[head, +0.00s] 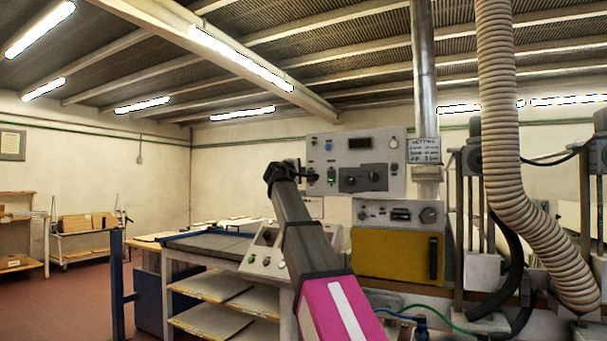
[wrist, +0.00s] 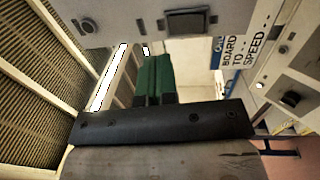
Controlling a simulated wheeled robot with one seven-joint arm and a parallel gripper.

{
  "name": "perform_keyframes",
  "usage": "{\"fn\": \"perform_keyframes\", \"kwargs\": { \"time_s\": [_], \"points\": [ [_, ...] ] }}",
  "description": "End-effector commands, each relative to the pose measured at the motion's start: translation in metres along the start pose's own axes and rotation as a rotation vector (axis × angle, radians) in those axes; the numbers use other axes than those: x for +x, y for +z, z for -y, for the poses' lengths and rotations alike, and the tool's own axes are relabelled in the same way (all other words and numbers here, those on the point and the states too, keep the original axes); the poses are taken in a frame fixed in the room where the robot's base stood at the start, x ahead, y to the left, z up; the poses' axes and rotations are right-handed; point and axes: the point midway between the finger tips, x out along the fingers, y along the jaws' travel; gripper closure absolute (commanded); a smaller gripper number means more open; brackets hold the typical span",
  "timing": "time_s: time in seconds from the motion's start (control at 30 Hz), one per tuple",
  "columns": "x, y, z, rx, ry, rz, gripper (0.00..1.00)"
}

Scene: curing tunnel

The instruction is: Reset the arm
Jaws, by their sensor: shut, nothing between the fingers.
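My arm rises from the bottom of the head view, with a magenta section below and a grey one above. My gripper (head: 297,167) is at its upper end, in front of the left part of the grey control panel (head: 385,147); it is small and dark there. In the wrist view my gripper (wrist: 153,62) shows a dark crossbar and green fingers shut together, with nothing between them. The panel (wrist: 118,22) fills the top of the wrist view, with knobs and a dark display. I cannot tell whether the fingertips touch it.
Below the panel are a smaller instrument box (head: 375,214) and a yellow cover (head: 385,256). A ribbed hose (head: 505,130) and a metal pipe (head: 424,70) hang at the right. A bench with shelves (head: 205,318) stands left of my arm. Red floor (head: 60,300) is open at the far left.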

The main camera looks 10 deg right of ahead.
Motion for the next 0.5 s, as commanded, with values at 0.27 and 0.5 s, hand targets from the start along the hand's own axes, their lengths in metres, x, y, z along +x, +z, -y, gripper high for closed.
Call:
{"fn": "perform_keyframes", "kwargs": {
  "time_s": [0.27, 0.5],
  "points": [
    [-0.053, 0.001, -0.011, 0.002, -0.001, -0.002, 1.00],
    [-0.070, 0.001, -0.016, 0.001, -0.001, 0.000, 1.00]
  ]
}}
